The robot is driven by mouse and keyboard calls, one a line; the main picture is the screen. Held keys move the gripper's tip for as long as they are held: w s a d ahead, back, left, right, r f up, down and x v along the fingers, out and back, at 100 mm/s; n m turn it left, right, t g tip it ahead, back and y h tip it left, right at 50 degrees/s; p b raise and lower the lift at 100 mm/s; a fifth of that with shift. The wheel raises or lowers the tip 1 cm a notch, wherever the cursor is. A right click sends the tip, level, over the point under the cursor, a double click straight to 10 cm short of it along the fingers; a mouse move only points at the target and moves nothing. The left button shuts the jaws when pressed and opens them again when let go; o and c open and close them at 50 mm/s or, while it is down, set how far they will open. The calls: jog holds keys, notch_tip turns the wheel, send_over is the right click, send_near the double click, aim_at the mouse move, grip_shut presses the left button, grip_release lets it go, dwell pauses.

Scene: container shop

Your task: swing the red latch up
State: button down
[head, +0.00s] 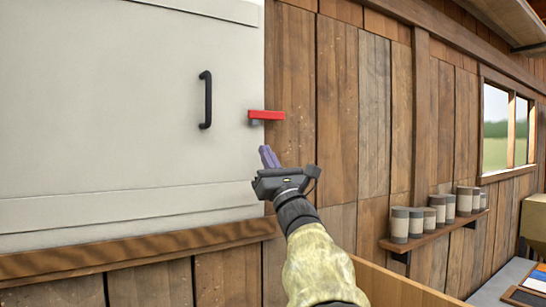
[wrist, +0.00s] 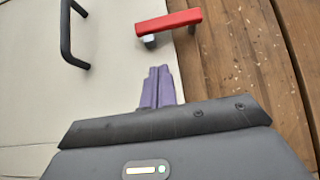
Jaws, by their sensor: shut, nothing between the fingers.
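The red latch (head: 266,115) is a short bar at the right edge of a white door (head: 120,100). It lies roughly level and reaches past the door edge over the wood wall. In the wrist view the red latch (wrist: 168,22) shows its grey pivot under its left end. My gripper (head: 268,156) has purple fingers, shut and empty, a little below the latch and apart from it. In the wrist view the fingertips (wrist: 159,70) point up toward the latch, with a gap between.
A black handle (head: 206,99) stands upright on the door, left of the latch. A wooden ledge (head: 130,250) runs below the door. A shelf (head: 435,233) with several cans is on the wall to the right. The wall right of the latch is bare.

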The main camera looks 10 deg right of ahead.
aim_at(264, 116)
jog(key=p+x, duration=0.1)
jog(key=x, duration=0.2)
jog(key=shift+p, duration=0.3)
notch_tip(264, 116, up, 3)
jog(key=p, duration=0.3)
jog(key=shift+s+r, duration=0.1)
jog(key=shift+r, duration=0.2)
